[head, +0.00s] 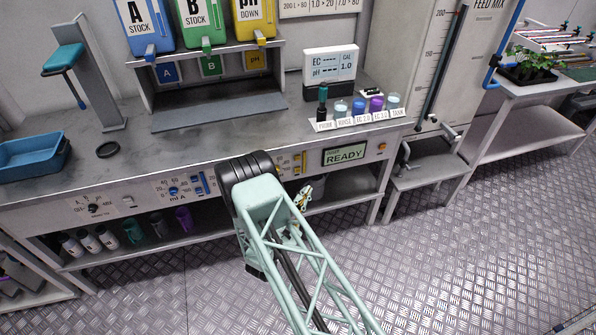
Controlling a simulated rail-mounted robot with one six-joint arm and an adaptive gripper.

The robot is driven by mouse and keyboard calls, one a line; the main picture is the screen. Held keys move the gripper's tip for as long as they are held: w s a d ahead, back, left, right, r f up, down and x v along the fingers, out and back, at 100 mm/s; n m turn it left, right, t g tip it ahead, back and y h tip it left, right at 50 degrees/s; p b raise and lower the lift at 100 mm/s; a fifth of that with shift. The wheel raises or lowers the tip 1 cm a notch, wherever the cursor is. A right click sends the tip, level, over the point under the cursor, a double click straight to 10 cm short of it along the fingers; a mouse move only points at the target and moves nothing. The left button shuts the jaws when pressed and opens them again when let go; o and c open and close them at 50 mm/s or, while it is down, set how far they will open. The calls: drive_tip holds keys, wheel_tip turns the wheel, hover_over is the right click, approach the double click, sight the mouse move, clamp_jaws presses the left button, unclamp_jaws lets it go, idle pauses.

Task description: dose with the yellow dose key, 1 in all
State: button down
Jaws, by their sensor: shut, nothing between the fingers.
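A yellow dose key (298,162) shows on the bench's front panel, just right of my arm's dark elbow. Another small yellow part (283,163) is beside it, and my arm hides the panel left of that. The display (344,154) to the right reads READY. My gripper (304,197) is small in view, below the panel edge and in front of the lower shelf. It is shut and empty, apart from the key as far as I can see.
Stock containers A (140,20), B (193,17) and pH (248,15) stand on the rack. A meter (330,64) and several small cups (359,105) are at the bench's right. A blue tray (33,160) is at left. The floor in front is clear.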

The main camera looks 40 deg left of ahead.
drive_tip(key=shift+a, duration=0.25)
idle(0.4)
drive_tip(key=w+a+b, duration=0.4)
drive_tip(key=a, duration=0.3)
drive_tip(key=shift+w, duration=0.35)
drive_tip(key=shift+w+a+b, duration=0.5)
drive_tip(key=shift+a+b, duration=0.2)
drive_tip(key=shift+b, duration=0.35)
idle(3.2)
drive_tip(key=shift+s+d, duration=0.1)
drive_tip(key=shift+d, duration=0.05)
drive_tip(key=shift+s+d, duration=0.4)
drive_tip(key=shift+d, duration=0.2)
idle(0.4)
drive_tip(key=shift+s+d+p, duration=0.3)
drive_tip(key=shift+s+d, duration=0.15)
drive_tip(key=shift+d, duration=0.25)
drive_tip(key=shift+s+d+p, duration=0.3)
drive_tip(key=shift+s+d, duration=0.15)
drive_tip(key=shift+d, duration=0.25)
drive_tip(key=shift+s+d+p, duration=0.3)
drive_tip(key=shift+s+d, duration=0.15)
drive_tip(key=shift+d, duration=0.25)
